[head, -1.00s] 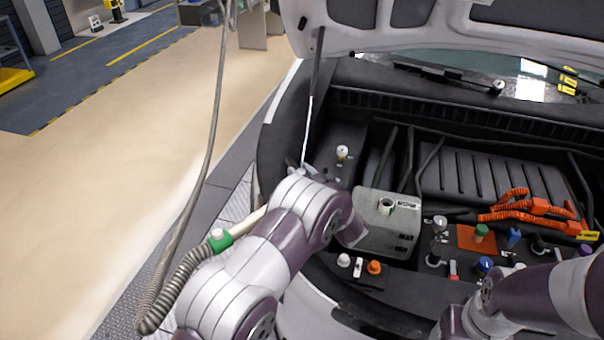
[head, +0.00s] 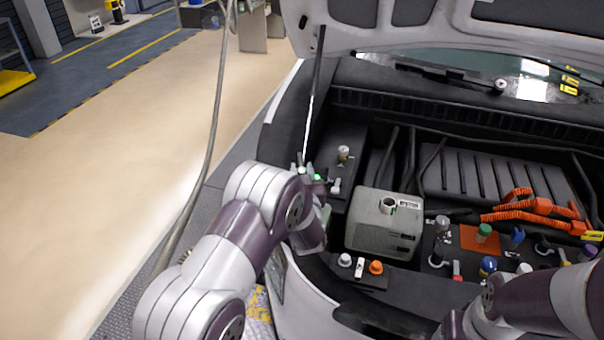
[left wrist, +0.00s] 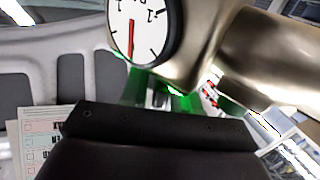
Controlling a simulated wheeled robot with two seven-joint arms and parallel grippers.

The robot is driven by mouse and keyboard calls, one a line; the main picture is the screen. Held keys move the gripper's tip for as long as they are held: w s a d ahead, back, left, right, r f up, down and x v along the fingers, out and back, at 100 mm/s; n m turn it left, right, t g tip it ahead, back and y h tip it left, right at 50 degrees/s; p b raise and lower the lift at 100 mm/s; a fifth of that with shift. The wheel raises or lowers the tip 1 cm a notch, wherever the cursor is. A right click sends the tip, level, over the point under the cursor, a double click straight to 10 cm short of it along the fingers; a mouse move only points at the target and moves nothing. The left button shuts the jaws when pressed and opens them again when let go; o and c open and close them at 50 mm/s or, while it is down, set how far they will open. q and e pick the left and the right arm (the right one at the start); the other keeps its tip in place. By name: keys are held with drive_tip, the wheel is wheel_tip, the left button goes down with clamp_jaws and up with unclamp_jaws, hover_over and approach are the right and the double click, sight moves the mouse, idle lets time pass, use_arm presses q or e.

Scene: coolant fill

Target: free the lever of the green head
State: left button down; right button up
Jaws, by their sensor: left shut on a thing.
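A green head shows as a small green spot (head: 318,178) at the tip of my left gripper (head: 318,188) in the head view, over the left side of the engine bay. In the left wrist view green parts of the head (left wrist: 178,100) show behind my dark finger (left wrist: 160,125). A round white gauge (left wrist: 140,28) with a red needle and brass-coloured metal parts (left wrist: 270,50) stand beside them. My left gripper is shut on the green head. I cannot make out the lever clearly. My right arm is at the lower right; its gripper is out of view.
A grey tank (head: 385,225) with an open neck stands right of my left gripper. White and orange caps (head: 376,267) sit in front of it. Coloured caps and orange cables (head: 530,207) are farther right. A hose (head: 215,110) hangs at the left. The raised hood (head: 440,30) is above.

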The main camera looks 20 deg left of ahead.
use_arm(q)
drive_tip(key=c, duration=0.9)
unclamp_jaws()
drive_tip(key=b+v, duration=0.2)
drive_tip(key=v, duration=1)
drive_tip(key=shift+s+b, duration=0.3)
